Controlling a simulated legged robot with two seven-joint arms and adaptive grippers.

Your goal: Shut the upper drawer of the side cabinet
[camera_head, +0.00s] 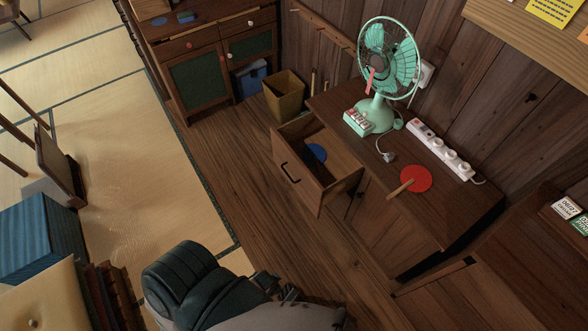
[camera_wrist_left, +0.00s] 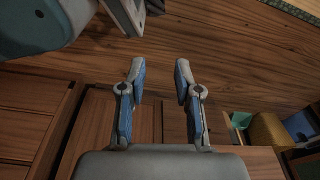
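The side cabinet (camera_head: 455,200) is brown wood and stands right of centre in the head view. A blue disc (camera_head: 316,152) lies inside. My left gripper (camera_head: 278,286) is at the bottom of the head view, below the drawer front in the picture and clear of it. In the left wrist view its two fingers (camera_wrist_left: 160,70) are apart with nothing between them. My right gripper does not show.
On the cabinet top are a green fan (camera_head: 380,95), a red round fan (camera_head: 415,179) and a white power strip (camera_head: 440,150). A yellow bin (camera_head: 284,97) stands just beyond the drawer. Wooden floor (camera_head: 225,160) in front of the drawer is clear.

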